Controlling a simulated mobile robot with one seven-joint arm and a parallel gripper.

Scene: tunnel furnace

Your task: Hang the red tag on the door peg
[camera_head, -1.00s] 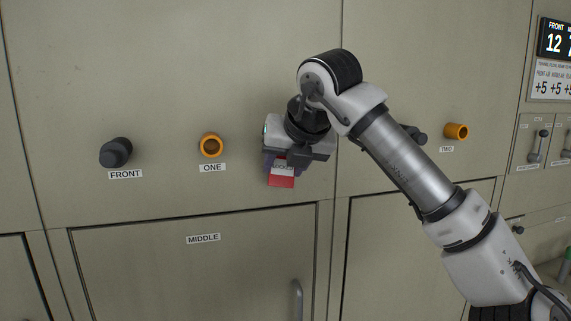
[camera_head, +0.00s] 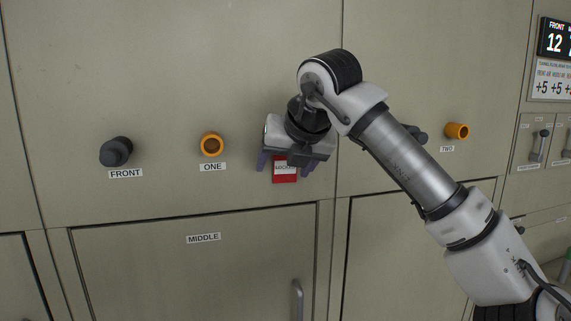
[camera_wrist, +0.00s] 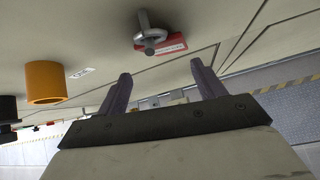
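The red tag (camera_head: 285,177), with a white label, hangs against the door panel below my gripper in the head view. In the wrist view the tag (camera_wrist: 171,43) hangs by a grey ring (camera_wrist: 150,35) that appears to be around the grey door peg (camera_wrist: 143,18). My gripper (camera_head: 283,170) is open, with its purple fingers spread on either side of the tag. In the wrist view the gripper (camera_wrist: 160,69) has nothing between its fingers, and the tag is apart from both. The peg is hidden behind my gripper in the head view.
An orange ring-shaped port (camera_head: 212,145) labelled ONE and a dark knob (camera_head: 116,152) labelled FRONT stick out to the left. Another orange port (camera_head: 457,131) is at the right. The MIDDLE door (camera_head: 190,275) with a vertical handle (camera_head: 297,300) lies below.

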